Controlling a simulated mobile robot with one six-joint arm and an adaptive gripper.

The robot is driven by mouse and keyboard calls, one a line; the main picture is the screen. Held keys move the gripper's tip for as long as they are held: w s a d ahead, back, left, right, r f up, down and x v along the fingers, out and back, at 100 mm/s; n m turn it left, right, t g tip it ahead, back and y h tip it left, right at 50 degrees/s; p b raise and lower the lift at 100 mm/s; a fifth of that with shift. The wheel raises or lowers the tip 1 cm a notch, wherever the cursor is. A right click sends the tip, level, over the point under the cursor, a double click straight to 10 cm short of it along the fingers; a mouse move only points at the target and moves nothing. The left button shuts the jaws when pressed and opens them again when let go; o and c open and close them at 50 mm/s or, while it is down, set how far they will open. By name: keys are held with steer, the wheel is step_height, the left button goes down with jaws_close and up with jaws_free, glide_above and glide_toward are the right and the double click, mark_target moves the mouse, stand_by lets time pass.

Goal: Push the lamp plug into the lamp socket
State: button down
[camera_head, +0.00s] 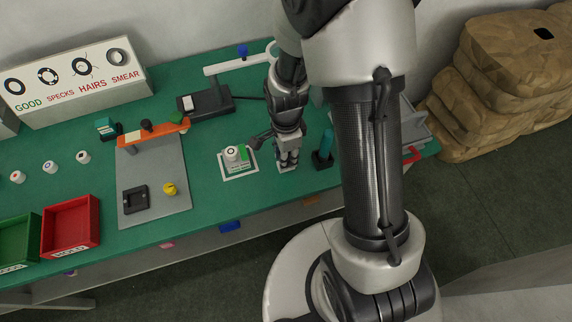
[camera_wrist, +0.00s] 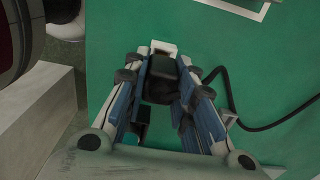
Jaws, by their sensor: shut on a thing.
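My gripper (camera_head: 287,164) points down near the right part of the green bench. In the wrist view its fingers (camera_wrist: 163,82) are closed on a black block, the lamp plug (camera_wrist: 162,76). A black cable (camera_wrist: 232,108) comes out from behind the right finger and runs right. A small white block (camera_wrist: 163,47), perhaps the lamp socket, shows just beyond the plug; I cannot tell whether they touch or whether the plug is inside. The lamp (camera_head: 207,103) stands at the back, with a black base and a white arm. In the head view the gripper hides the plug.
A white-bordered card (camera_head: 239,172) with a round white part lies left of my gripper. A dark green holder (camera_head: 322,160) stands close on its right. A grey plate (camera_head: 155,205) and a red bin (camera_head: 71,226) are further left. Brown sacks (camera_head: 505,80) lie right of the bench.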

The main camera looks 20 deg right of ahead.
steer(key=shift+f+b, duration=0.3)
steer(key=shift+f, duration=0.05)
stand_by(0.3)
steer(key=c, duration=1.2)
jaws_free()
steer(key=shift+c, duration=0.2)
step_height(320, 180, up, 12)
steer(key=shift+r, duration=0.1)
steer(key=s+r+n+t, duration=0.4)
steer(key=s+r+n, duration=1.1)
steer(key=n, duration=0.3)
steer(key=shift+r+t, duration=0.3)
steer(key=shift+r, duration=0.05)
